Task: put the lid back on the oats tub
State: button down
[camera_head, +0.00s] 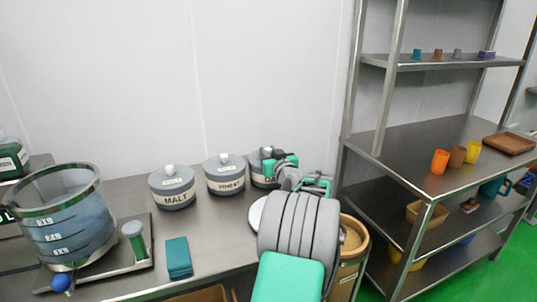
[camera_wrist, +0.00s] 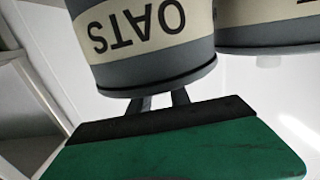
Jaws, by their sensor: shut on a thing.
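The oats tub (camera_wrist: 140,40) is grey with a cream label reading OATS, upside down in the wrist view. It also shows in the head view (camera_head: 258,177), at the back of the counter, partly behind my arm. My gripper (camera_wrist: 165,100) reaches to the tub's top, with its fingers close together. It is shut on the lid's knob, which the fingers hide. The grey lid (camera_head: 257,156) is at the tub's mouth, level as far as I can see. I cannot tell whether it is fully seated. In the head view my gripper (camera_head: 268,160) is at the tub's upper right.
The wheat tub (camera_head: 225,178) stands close left of the oats tub, then the malt tub (camera_head: 173,191), both lidded. A teal block (camera_head: 178,258) and a large clear vessel (camera_head: 62,220) are further left. A metal shelf (camera_head: 440,140) rises on the right.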

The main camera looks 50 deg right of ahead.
jog(key=c, duration=1.1)
grip_release()
jog(key=o, duration=0.4)
jog(key=shift+o, duration=0.2)
jog(key=shift+r+p, duration=1)
jog(key=shift+r, duration=2.5)
jog(key=shift+c, duration=0.4)
